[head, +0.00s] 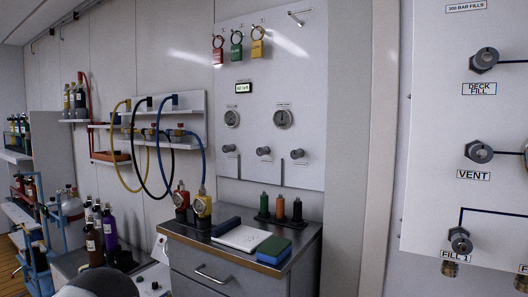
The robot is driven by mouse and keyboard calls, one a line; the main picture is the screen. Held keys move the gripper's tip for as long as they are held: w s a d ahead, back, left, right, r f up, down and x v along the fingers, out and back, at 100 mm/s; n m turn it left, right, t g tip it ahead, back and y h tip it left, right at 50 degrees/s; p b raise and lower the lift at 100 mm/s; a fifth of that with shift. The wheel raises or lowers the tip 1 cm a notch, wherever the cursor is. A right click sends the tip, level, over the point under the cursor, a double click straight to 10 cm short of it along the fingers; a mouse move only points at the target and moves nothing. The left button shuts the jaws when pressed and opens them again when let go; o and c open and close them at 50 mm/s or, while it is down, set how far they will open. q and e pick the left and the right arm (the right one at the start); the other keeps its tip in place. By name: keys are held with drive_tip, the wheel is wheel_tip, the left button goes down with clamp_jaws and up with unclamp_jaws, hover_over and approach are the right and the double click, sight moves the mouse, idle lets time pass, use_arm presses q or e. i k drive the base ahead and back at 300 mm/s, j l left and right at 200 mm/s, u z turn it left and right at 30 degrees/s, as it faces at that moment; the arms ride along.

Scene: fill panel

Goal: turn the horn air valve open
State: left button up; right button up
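No label that reads horn air is legible in the head view. The right panel (427,207) carries valve knobs: one by the DECK FILL label (484,58), one by VENT (479,152) and one by FILL 1 (460,240). The middle panel (300,75) has three grey knobs in a row: left (229,148), middle (263,151) and right (297,154). Their labels are too small to read, so I cannot tell whether one is the horn air valve. Neither of my grippers is in view.
Yellow, black and blue hoses hang from wall shelves. Several cylinders stand at left. The panel's right side is cut off by the frame.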

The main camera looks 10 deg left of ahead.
sight(260, 151)
drive_tip(key=i+j+z, duration=0.2)
drive_tip(key=j, duration=0.25)
drive_tip(key=i+j+z, duration=0.15)
drive_tip(key=j, duration=0.35)
drive_tip(key=j+z, duration=0.2)
drive_tip(key=j, duration=0.3)
